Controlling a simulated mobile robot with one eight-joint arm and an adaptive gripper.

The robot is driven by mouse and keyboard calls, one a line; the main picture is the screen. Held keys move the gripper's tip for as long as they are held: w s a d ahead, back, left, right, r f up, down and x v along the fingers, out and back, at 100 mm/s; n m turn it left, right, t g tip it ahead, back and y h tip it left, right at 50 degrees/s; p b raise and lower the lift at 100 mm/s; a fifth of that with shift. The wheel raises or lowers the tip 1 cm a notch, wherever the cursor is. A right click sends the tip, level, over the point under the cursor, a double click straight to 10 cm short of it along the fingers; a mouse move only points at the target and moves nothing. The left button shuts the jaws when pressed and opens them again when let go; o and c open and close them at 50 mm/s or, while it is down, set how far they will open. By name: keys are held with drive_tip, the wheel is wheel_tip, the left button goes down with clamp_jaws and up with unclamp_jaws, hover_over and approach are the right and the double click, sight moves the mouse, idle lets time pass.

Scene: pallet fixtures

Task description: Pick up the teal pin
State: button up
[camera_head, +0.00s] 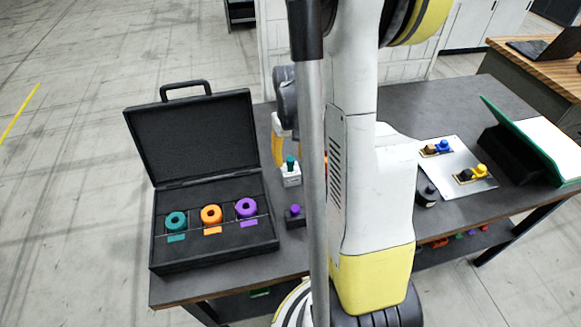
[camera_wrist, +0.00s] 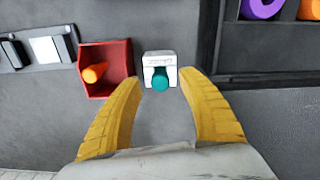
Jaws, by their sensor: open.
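The teal pin (camera_wrist: 160,80) stands in a small white block (camera_wrist: 159,58) on the dark table. In the head view the teal pin (camera_head: 291,163) sticks up from the white block (camera_head: 291,179), just right of the open case. My gripper (camera_wrist: 161,88) has its two yellow fingers spread, one on each side of the pin, with a gap to both. In the head view only part of my gripper (camera_head: 279,150) shows behind the column, close to the pin. Nothing is held.
A red holder (camera_wrist: 117,62) with an orange pin (camera_wrist: 95,73) stands left of the white block in the wrist view. A black case (camera_head: 160,250) holds teal, orange and purple rings. A purple pin (camera_head: 295,209) stands in a dark block nearby. A light plate (camera_head: 455,160) carries parts at right.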

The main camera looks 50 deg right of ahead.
drive_tip(key=shift+f, duration=0.85)
clamp_jaws()
